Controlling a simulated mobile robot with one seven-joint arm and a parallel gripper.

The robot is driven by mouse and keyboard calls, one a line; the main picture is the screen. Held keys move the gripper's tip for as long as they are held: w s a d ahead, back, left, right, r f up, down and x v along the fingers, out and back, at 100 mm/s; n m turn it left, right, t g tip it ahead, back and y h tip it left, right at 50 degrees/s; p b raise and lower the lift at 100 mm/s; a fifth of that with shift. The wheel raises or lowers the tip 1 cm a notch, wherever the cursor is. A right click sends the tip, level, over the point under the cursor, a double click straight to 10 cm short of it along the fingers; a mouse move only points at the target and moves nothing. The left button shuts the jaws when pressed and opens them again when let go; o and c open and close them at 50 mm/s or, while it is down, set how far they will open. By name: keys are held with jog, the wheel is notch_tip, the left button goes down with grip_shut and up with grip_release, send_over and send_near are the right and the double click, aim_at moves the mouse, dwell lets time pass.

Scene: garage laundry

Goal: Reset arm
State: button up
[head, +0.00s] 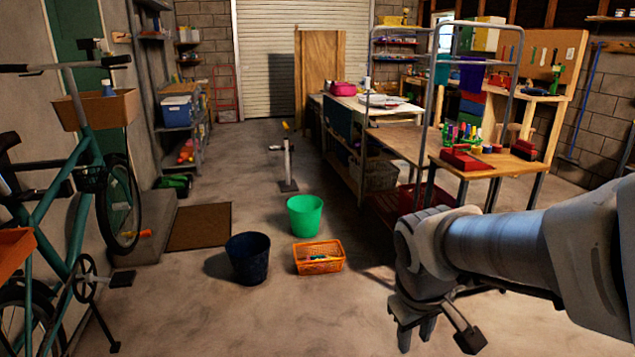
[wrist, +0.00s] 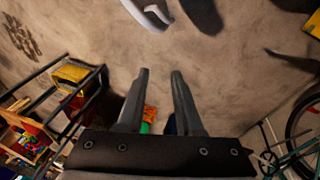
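My arm reaches in from the right edge of the head view, with my gripper (head: 416,332) hanging low over the concrete floor, fingers down. In the wrist view, the two dark fingers of my gripper (wrist: 161,73) stand apart with a clear gap between their tips. Nothing is held between them. In the head view, my gripper is to the right of and nearer than the orange basket (head: 320,266), and in front of the wooden workbench (head: 490,168).
A green bin (head: 305,216) and a dark blue bin (head: 248,262) stand near the basket. A teal bicycle (head: 75,200) is at the left. A long table (head: 400,137) and a metal rack (head: 430,110) stand behind my arm. The floor at front centre is clear.

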jog(key=s+a+r+m+t+y, duration=0.1)
jog(key=s+r+m+t+y, duration=0.2)
jog(key=s+r, duration=0.6)
notch_tip(320, 180, up, 14)
jog(key=m+h+p, duration=0.1)
jog(key=p, duration=1.5)
jog(key=shift+s+d, duration=0.1)
